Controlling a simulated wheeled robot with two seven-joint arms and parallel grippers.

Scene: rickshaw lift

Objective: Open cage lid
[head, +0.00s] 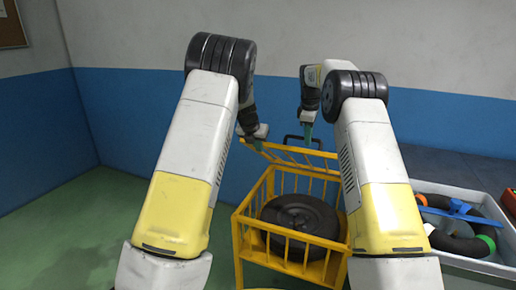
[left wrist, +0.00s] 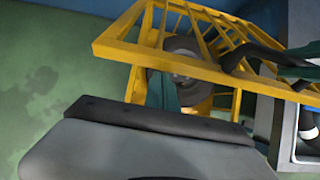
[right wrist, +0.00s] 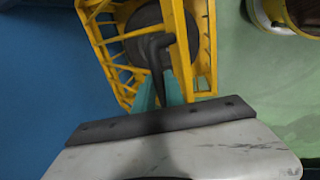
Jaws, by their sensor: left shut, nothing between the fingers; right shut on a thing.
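The yellow cage (head: 292,268) stands on the floor in the head view, with a black wheel (head: 300,216) inside. Its yellow barred lid (head: 290,151) is raised and tilted up at the back of the cage. A black handle (right wrist: 154,50) sits on the lid's edge. My right gripper (head: 308,131) is shut on this handle; its teal fingers (right wrist: 160,92) straddle it in the right wrist view. My left gripper (head: 258,145) is shut and empty beside the lid's left corner. In the left wrist view its teal fingers (left wrist: 163,90) are just below the lid frame (left wrist: 200,62); contact is unclear.
A light grey tray (head: 480,266) with a black ring and blue and orange items stands right of the cage. A dark padded surface (head: 450,165) lies behind it. The blue and white wall is behind the cage. Green floor (head: 70,230) is clear at left.

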